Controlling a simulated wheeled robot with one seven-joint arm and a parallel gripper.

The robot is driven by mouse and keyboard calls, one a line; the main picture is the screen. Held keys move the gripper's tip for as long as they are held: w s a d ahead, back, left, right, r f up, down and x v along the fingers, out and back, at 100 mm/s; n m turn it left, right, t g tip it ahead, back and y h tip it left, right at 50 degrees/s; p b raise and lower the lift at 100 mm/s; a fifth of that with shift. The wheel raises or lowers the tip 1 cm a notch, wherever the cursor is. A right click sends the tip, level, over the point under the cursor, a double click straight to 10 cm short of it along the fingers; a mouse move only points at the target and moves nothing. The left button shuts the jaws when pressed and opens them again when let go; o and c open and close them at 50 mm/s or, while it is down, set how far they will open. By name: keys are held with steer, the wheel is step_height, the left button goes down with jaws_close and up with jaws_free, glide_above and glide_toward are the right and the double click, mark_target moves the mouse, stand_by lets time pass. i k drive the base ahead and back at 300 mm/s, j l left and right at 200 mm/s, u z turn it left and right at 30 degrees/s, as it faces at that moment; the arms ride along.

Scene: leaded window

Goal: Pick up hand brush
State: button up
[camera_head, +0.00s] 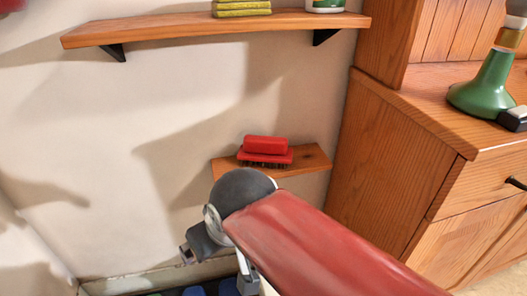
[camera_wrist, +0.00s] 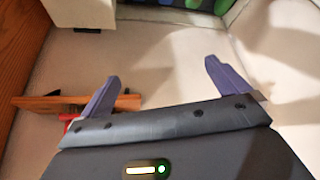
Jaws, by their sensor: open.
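The hand brush (camera_head: 265,149) has a red body and dark bristles. It lies bristles down on a small wooden wall shelf (camera_head: 315,160) in the head view. In the wrist view, a bit of red that looks like the brush (camera_wrist: 70,123) shows at the left beside the shelf (camera_wrist: 35,102), mostly hidden behind a finger and the gripper body. My gripper (camera_wrist: 160,85) is open, with two purple fingers spread and nothing between them but wall. In the head view my arm is below the shelf, and my fingers are mostly hidden.
A longer wooden shelf (camera_head: 210,27) above holds yellow-green sponges (camera_head: 241,8) and a white-green container (camera_head: 325,5). A wooden cabinet (camera_head: 385,165) stands close to the right of the small shelf, with a green lamp-like object (camera_head: 485,85) on it. The wall left of the shelf is bare.

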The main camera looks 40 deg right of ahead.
mark_target(256, 148)
steer(key=u, duration=2.4)
steer(key=z, duration=3)
steer(key=l+z, duration=0.15)
steer(key=z, duration=0.35)
steer(key=l+z, duration=0.6)
